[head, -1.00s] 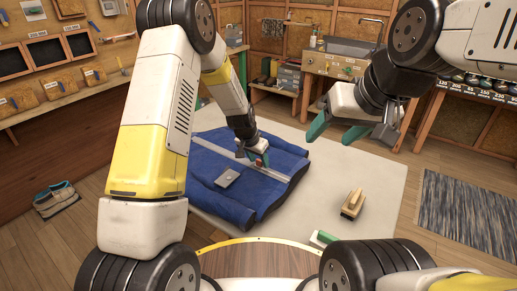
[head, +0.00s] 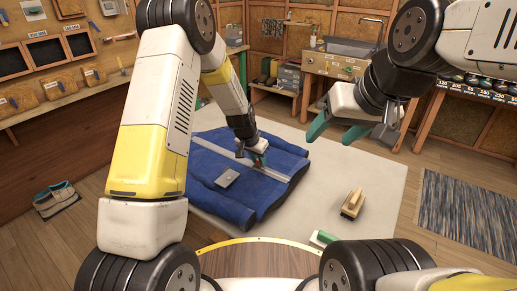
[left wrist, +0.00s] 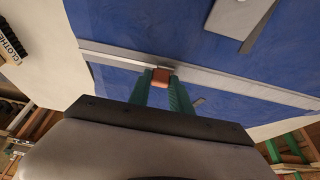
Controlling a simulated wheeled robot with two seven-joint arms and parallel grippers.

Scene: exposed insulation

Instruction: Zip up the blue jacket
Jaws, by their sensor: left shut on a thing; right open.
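The blue jacket (head: 215,157) lies flat on the pale mat on the floor, with a grey zip strip (head: 266,170) running across it. My left gripper (head: 259,160) is down at the strip, near the middle of the jacket. In the left wrist view its green fingers (left wrist: 163,88) are shut on a small reddish-brown zip pull (left wrist: 161,76) at the grey strip (left wrist: 112,54). The jacket (left wrist: 130,22) fills the background there. My right gripper (head: 337,130) is open and empty, raised to the right of the jacket.
A wooden brush (head: 352,203) lies on the pale mat (head: 385,180) to the right. A striped rug (head: 465,215) and a pair of shoes (head: 55,198) are on the floor. The mat between jacket and brush is clear.

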